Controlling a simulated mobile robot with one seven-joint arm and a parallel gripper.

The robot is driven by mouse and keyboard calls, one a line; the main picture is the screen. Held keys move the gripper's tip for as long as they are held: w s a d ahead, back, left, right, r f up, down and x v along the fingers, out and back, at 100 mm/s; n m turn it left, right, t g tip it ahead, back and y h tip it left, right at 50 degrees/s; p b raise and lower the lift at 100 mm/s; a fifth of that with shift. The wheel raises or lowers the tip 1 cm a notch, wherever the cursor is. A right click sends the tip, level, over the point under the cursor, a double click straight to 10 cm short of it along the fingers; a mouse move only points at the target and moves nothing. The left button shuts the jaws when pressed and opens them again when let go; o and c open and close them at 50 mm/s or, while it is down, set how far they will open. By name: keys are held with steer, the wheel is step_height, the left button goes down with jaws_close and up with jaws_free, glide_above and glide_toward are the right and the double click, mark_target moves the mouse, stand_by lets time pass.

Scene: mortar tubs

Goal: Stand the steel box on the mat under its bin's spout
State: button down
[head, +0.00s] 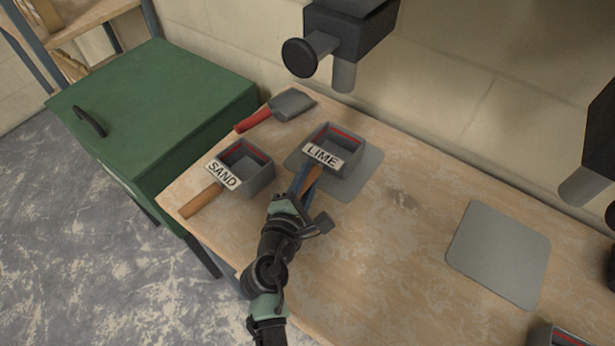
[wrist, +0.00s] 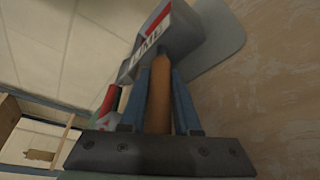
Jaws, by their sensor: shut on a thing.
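A grey steel box (head: 352,160) with a LIME label and a red line inside is upright over the left grey mat (head: 366,181). Whether its base touches the mat is hard to tell. A dark bin with a spout (head: 344,76) hangs above and behind it. My gripper (head: 305,183) is shut on the box's wooden handle, at the box's front. In the wrist view, blue fingers (wrist: 158,108) clasp the handle (wrist: 159,80), with the LIME box (wrist: 180,38) beyond. A second grey box (head: 262,176), labelled SAND, stands to the left on the bare bench.
A red-handled scoop (head: 292,104) lies behind the SAND box. Another grey mat (head: 499,252) is empty at right, near another spout (head: 583,187). Part of another box (head: 556,337) shows bottom right. A green cabinet (head: 160,105) stands left. The middle bench (head: 410,235) is clear.

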steer(key=c, duration=0.9)
jaws_free()
steer(key=v, duration=1.2)
steer(key=shift+r+p, duration=0.2)
steer(key=shift+p, duration=0.15)
